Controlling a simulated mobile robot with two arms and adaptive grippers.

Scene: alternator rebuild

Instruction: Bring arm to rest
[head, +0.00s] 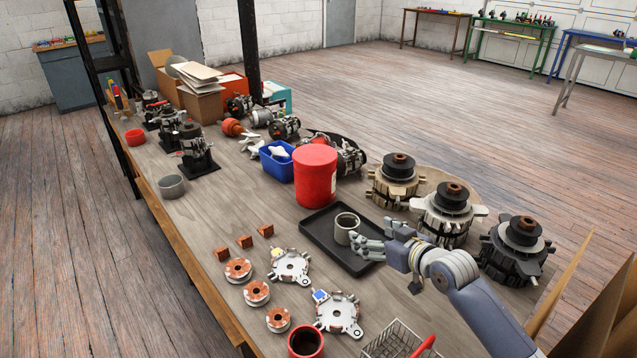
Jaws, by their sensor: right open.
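My right gripper (372,247) is open, with its arm coming in from the lower right. It is above the right side of a black tray (325,238), beside a grey metal ring (345,227) that stands on the tray. The fingers look close to the ring's right side; I cannot tell whether they touch it. Nothing shows between the fingers. My left gripper is not in view.
A red canister (314,176) stands behind the tray. Several alternator assemblies (447,213) line the right edge. Copper coils (257,293) and silver brackets (338,314) lie in front. A wire basket (392,341) is below my arm. Bare tabletop (215,215) lies at left.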

